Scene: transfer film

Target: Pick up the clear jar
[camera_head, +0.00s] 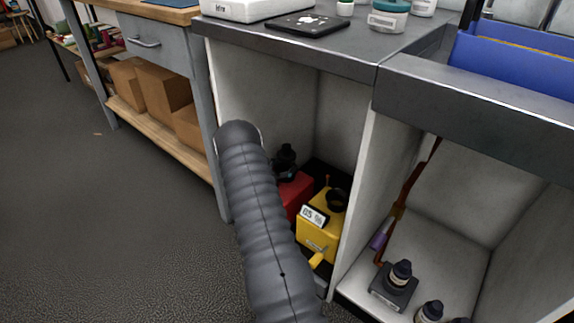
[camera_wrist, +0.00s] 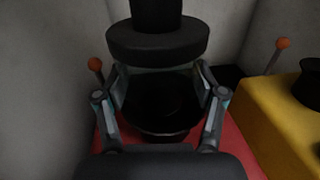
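In the wrist view, a see-through jar (camera_wrist: 158,84) with a dark interior and a wide black top (camera_wrist: 157,42) stands upright over a red box (camera_wrist: 110,150). I take it for the clear jar. My gripper (camera_wrist: 160,76) has its two fingers well apart, one on each side of the jar. Their tips are at or very near its sides; I cannot tell whether they press on it. In the head view, a dark shape (camera_head: 286,157) shows above the red box (camera_head: 296,190); my arm hides part of this spot.
A yellow box (camera_head: 320,228) with a black round top stands close on the right of the red one. Pale cubby walls (camera_head: 342,115) close in behind and beside them. Small dark bottles (camera_head: 400,272) stand in the right cubby. The countertop (camera_head: 335,42) overhangs the space.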

